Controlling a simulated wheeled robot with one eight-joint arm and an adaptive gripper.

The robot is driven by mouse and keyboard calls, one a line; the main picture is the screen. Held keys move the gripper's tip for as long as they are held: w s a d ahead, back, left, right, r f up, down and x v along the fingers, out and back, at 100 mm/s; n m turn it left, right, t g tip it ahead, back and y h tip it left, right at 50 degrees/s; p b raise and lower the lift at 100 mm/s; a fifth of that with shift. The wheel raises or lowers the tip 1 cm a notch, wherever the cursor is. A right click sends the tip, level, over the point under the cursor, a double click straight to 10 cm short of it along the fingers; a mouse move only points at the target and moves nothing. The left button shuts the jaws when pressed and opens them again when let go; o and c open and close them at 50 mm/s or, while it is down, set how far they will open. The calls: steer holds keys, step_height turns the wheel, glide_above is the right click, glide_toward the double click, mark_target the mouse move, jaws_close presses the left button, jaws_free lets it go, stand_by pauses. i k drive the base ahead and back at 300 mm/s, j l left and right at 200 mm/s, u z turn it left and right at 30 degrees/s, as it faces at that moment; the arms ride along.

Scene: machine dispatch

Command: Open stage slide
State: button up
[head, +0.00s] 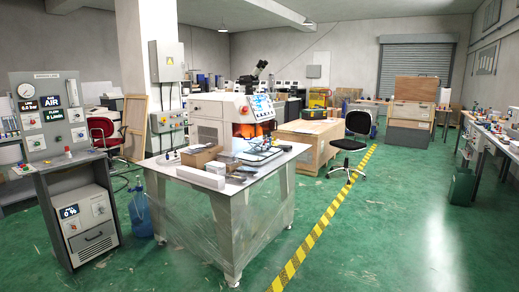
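A white bench machine (208,112) stands at the back of a grey metal table, with a lit screen (261,106) on its front right. An orange-lit opening (250,130) shows below the screen. A dark microscope head (254,74) rises on top. I cannot make out a stage slide clearly or tell whether one is open. My gripper is not in view.
The grey table (225,193) holds a cardboard box (200,157), a white box (201,177) and small tools. A gauge cabinet (50,115) stands left, a blue bottle (139,209) beside the table. A black chair (352,140) stands behind yellow tape (323,222).

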mark_target(255, 150)
steer(key=i+j, duration=0.15)
steer(key=i, duration=0.3)
steer(key=i+j, duration=0.1)
steer(key=i, duration=0.3)
steer(key=i+j+z, duration=0.1)
steer(key=i, duration=0.35)
steer(key=i+j, duration=0.2)
steer(key=i, duration=0.2)
